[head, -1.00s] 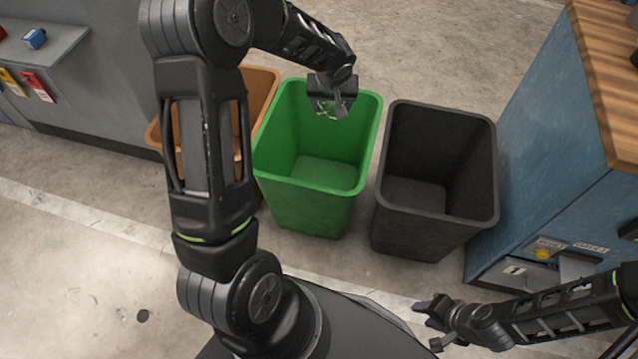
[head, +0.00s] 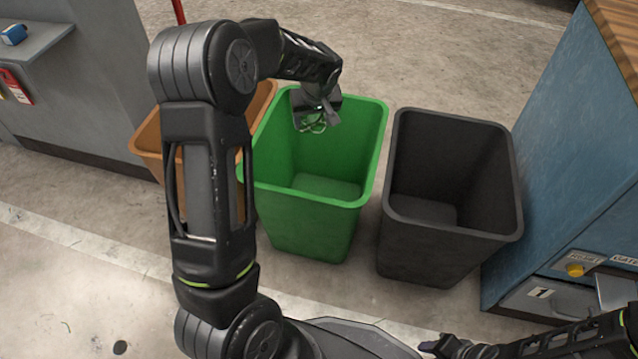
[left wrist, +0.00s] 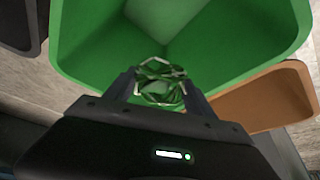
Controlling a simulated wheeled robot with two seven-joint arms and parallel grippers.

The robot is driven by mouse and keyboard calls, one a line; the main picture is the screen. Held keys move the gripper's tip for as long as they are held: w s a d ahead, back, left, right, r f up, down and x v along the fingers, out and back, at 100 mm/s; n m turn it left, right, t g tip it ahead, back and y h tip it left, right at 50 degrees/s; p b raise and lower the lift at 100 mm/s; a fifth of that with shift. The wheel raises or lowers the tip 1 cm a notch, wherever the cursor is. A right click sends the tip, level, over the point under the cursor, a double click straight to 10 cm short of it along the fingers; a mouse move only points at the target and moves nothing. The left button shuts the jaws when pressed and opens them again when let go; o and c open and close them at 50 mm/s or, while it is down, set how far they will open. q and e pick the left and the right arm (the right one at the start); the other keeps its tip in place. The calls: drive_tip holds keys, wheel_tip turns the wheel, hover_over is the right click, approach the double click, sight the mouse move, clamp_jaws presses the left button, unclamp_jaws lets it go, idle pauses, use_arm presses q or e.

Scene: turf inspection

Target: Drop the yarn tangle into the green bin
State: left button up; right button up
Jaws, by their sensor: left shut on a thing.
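The yarn tangle (head: 314,124) is a small clump of thin greenish loops. My left gripper (head: 317,119) is shut on it, above the far part of the green bin's opening. In the left wrist view the tangle (left wrist: 161,82) sits between the two fingers (left wrist: 162,92), with the bin's green inside (left wrist: 215,45) behind it. The green bin (head: 308,222) stands upright and open, and the part of its floor that shows looks empty. My right gripper (head: 436,347) is at the bottom edge of the head view, cut off, so its jaws cannot be judged.
An orange bin (head: 150,146) stands left of the green one, partly hidden behind my left arm. A black bin (head: 430,245) stands to the right, then a blue cabinet (head: 548,170). A grey counter (head: 70,85) is at the far left.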

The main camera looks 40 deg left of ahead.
sight(314, 127)
use_arm(q)
wheel_tip(314, 127, down, 6)
drive_tip(key=b, duration=0.3)
drive_tip(key=shift+r, duration=0.1)
drive_tip(key=o, duration=1.4)
drive_tip(key=p+v, duration=0.2)
drive_tip(key=v, duration=0.5)
drive_tip(key=shift+s+d+r, duration=0.1)
drive_tip(key=shift+r, duration=0.25)
drive_tip(key=shift+s, duration=0.1)
